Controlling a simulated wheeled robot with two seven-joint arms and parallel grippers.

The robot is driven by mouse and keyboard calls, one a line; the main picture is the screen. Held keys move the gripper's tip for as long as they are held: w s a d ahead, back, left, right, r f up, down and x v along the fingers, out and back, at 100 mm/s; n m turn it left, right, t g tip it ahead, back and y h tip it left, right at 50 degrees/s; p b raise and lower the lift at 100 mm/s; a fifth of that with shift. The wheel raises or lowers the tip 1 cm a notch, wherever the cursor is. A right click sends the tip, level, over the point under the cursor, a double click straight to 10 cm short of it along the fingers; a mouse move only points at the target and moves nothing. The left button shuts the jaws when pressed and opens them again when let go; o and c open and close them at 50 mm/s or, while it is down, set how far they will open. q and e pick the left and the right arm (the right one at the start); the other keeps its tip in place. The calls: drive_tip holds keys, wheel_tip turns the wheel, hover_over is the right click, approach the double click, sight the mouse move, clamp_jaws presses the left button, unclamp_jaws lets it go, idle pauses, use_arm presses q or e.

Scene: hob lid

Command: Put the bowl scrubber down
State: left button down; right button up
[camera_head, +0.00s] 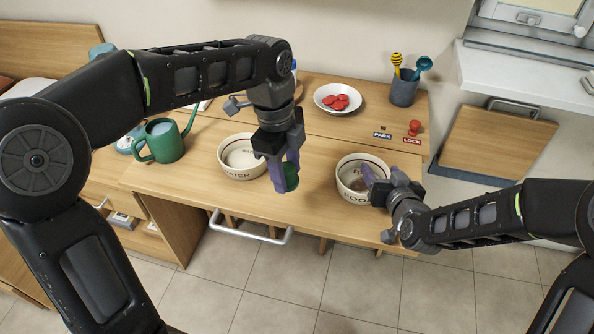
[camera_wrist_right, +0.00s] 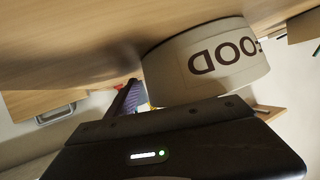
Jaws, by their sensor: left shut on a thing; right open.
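My left gripper (camera_head: 287,172) hangs in front of the desk's middle, shut on a green thing, which I take for the bowl scrubber (camera_head: 294,182). The fingers hide much of it. It is between the white WATER bowl (camera_head: 236,158) at left and the white FOOD bowl (camera_head: 347,190) at right. I cannot tell whether it touches the desk. My right gripper (camera_head: 376,180) is open at the right side of the FOOD bowl. That bowl also shows close to the gripper in the right wrist view (camera_wrist_right: 180,68). Contact there is unclear.
A green watering can (camera_head: 167,145) stands at the desk's left. A plate (camera_head: 325,98) with red pieces and a grey utensil cup (camera_head: 403,92) are at the back. PARK (camera_head: 382,135) and LOCK (camera_head: 411,141) labels lie right. Bare desk (camera_head: 310,150) shows between the bowls.

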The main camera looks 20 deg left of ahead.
use_arm(q)
hover_over(290, 211)
drive_tip(key=shift+a+f, duration=0.15)
drive_tip(key=shift+f, duration=1.05)
drive_tip(key=shift+a+f, duration=0.1)
drive_tip(key=shift+f, duration=1.1)
drive_tip(key=shift+f, duration=0.1)
drive_tip(key=shift+f, duration=2.4)
drive_tip(key=shift+f, duration=0.1)
drive_tip(key=c, duration=0.7)
unclamp_jaws()
drive_tip(key=shift+c, duration=0.2)
drive_tip(key=r, duration=0.4)
drive_tip(key=a+r, duration=0.1)
drive_tip(key=r, duration=0.7)
drive_tip(key=shift+w+a+r, duration=0.1)
drive_tip(key=shift+a, duration=0.1)
drive_tip(key=shift+o, duration=0.3)
